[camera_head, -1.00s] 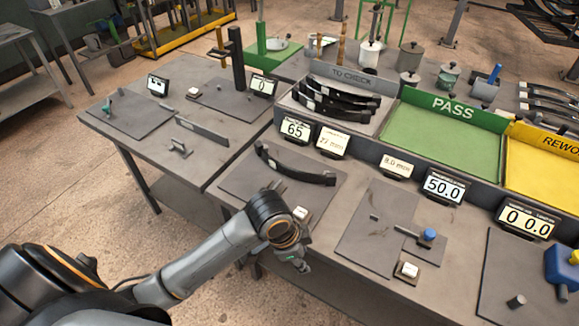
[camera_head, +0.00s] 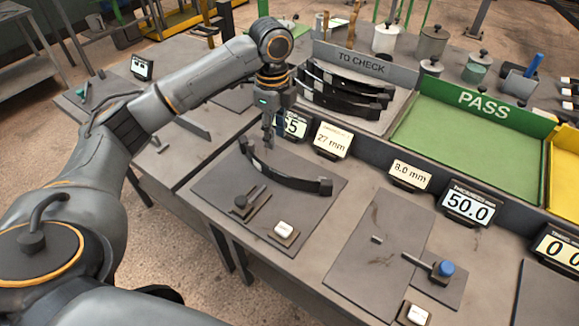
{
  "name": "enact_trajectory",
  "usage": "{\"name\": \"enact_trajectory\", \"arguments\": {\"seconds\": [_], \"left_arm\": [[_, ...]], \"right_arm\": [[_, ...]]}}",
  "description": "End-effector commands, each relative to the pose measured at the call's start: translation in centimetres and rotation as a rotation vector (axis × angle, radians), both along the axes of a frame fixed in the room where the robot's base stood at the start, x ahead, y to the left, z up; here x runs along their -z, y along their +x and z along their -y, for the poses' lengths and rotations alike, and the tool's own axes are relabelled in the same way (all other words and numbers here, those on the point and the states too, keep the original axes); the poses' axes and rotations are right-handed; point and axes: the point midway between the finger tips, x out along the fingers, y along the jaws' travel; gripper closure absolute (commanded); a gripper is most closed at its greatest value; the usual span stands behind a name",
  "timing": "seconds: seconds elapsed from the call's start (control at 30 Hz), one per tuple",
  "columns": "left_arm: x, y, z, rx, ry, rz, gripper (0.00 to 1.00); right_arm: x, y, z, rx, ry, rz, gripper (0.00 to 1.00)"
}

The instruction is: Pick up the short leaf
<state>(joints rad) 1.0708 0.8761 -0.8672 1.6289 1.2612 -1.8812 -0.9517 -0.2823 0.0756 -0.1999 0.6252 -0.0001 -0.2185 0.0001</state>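A dark curved leaf (camera_head: 287,181) with a block at its right end lies on the grey mat at the front of the bench. Several more dark leaves (camera_head: 345,97) lie stacked in the TO CHECK tray (camera_head: 362,65). I cannot tell by size which leaf is the short one. My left gripper (camera_head: 270,146) points down in front of the TO CHECK tray, above the far left part of the leaf on the mat. It hides part of the 65 display. Its fingers are small and seen edge-on, and no leaf shows held in it. My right gripper is out of view.
Displays (camera_head: 333,140) line the front of the trays. The green PASS tray (camera_head: 462,140) is empty. On the mat (camera_head: 225,205) stand a small dark fixture (camera_head: 241,203) and a white button (camera_head: 284,229). A blue-knobbed tool (camera_head: 443,269) lies to the right.

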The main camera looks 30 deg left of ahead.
Motion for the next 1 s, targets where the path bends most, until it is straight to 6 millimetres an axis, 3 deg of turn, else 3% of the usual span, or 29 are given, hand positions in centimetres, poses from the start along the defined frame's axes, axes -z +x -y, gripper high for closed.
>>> {"name": "enact_trajectory", "arguments": {"seconds": [0.1, 0.17, 0.4, 0.5, 0.63, 0.8, 1.0], "left_arm": [[0.7, 0.0, -0.3, -0.001, -0.001, -0.002, 0.65], [1.4, 0.0, -0.3, -0.001, 0.000, -0.004, 0.65], [6.0, -0.2, -0.3, -0.001, -0.001, -0.005, 0.65], [7.5, -0.1, -0.3, -0.001, -0.001, -0.003, 0.65], [8.5, -0.1, -0.3, -0.001, -0.001, -0.001, 0.65], [10.0, -0.2, -0.4, -0.002, 0.000, -0.004, 0.65], [13.0, -0.3, -0.5, 0.000, -0.001, -0.002, 0.65]], "right_arm": [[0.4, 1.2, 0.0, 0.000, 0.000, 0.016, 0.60], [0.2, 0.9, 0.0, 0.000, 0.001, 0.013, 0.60], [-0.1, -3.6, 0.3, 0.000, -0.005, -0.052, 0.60], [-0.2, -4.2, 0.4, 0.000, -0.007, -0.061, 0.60], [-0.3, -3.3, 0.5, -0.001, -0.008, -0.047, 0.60], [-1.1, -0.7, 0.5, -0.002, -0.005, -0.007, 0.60], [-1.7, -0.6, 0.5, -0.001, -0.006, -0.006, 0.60]]}}
